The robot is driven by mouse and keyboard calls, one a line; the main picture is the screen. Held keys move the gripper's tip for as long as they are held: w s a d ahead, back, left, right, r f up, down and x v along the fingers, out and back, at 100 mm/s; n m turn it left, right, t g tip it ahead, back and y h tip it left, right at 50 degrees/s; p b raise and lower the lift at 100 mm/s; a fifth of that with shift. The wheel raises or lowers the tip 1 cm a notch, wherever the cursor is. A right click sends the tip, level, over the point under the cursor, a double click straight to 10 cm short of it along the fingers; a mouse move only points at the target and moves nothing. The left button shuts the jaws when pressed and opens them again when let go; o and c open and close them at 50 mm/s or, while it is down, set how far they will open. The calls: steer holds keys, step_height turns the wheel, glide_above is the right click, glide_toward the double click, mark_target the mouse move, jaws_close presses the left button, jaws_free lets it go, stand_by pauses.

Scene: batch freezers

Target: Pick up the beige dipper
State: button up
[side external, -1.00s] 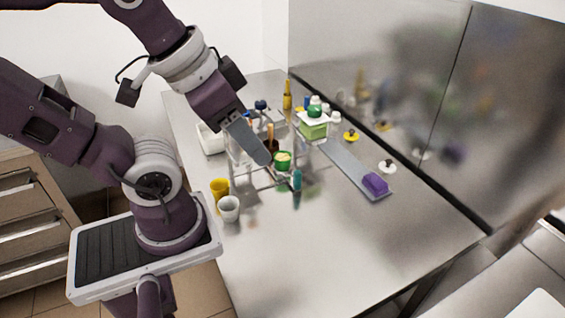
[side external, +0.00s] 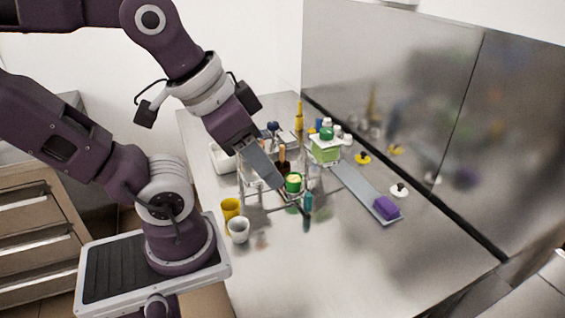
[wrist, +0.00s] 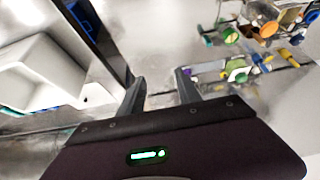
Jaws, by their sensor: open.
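I cannot pick out the beige dipper for certain. In the side view, a slim tan-orange handle (side external: 282,154) stands upright among the crowded items just behind my gripper (side external: 278,187), but its lower part is hidden. My gripper points down over the wire rack (side external: 262,207), close to a green cup with pale contents (side external: 293,182). In the wrist view, my gripper (wrist: 160,90) has its two dark fingers apart, with only grey surface seen between them. Whether it touches the rack or its items cannot be told.
A yellow cup (side external: 230,208) and a white cup (side external: 239,230) stand in front of the rack. A purple block (side external: 386,208) lies on a grey strip at right. A white bin (wrist: 42,75) is left in the wrist view. The front table is clear.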

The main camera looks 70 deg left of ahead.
steer(key=w+a+n+g+y, duration=0.1)
steer(key=w+a+n+g, duration=0.2)
steer(key=w+a+n, duration=1)
steer(key=n+g+h, duration=0.1)
steer(key=n+g, duration=0.2)
steer(key=n, duration=0.4)
glide_toward(282, 160)
steer(key=shift+w+a+f, duration=0.3)
steer(key=shift+a+f, duration=0.15)
steer(key=shift+a, duration=0.1)
steer(key=f, duration=0.7)
steer(key=shift+s+d+f, duration=0.1)
steer(key=shift+s+f, duration=0.15)
steer(key=shift+f, duration=0.1)
steer(key=shift+c, duration=0.4)
jaws_close()
